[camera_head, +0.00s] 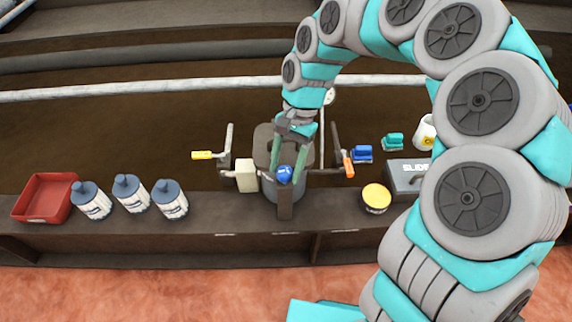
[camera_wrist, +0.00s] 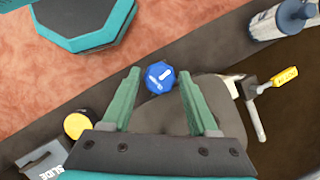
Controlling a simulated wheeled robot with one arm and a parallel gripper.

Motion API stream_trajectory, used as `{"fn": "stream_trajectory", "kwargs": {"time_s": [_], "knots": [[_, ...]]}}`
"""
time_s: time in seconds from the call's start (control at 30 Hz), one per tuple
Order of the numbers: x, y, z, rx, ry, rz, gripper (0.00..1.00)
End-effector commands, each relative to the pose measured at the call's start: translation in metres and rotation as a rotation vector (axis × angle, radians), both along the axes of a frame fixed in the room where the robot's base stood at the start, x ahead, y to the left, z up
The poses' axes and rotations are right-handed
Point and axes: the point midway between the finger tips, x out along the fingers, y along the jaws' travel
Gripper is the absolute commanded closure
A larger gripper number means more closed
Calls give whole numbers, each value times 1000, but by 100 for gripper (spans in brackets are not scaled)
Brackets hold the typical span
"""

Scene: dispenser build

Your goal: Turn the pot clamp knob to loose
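The blue pot clamp knob (camera_head: 284,174) sits on top of a dark upright post (camera_head: 284,205) at the front of the grey pot (camera_head: 268,191). In the wrist view the knob (camera_wrist: 160,77) is an eight-sided blue cap with white markings too small to read. My gripper (camera_head: 287,178) points down over it with its green fingers apart. In the wrist view my gripper (camera_wrist: 160,75) has one fingertip on each side of the knob, with a narrow gap on both sides. The dark pot lid is partly hidden by my gripper.
Left of the pot are a yellow-handled lever (camera_head: 203,155), several white bottles with blue tops (camera_head: 132,193) and a red tray (camera_head: 44,197). Right are an orange-handled lever (camera_head: 348,163), a yellow-lidded tub (camera_head: 376,197), blue (camera_head: 362,154) and teal blocks (camera_head: 393,141), and a grey box marked SLIDE (camera_head: 407,174).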

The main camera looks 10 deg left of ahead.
Motion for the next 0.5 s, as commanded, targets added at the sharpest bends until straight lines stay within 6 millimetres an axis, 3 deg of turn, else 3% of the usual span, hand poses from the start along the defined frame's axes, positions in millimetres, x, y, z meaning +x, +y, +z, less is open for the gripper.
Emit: {"fn": "stream_trajectory", "kwargs": {"time_s": [0.07,0.5], "knots": [[0,0,0,0,0,0,50],[0,0,0,0,0,0,100]]}}
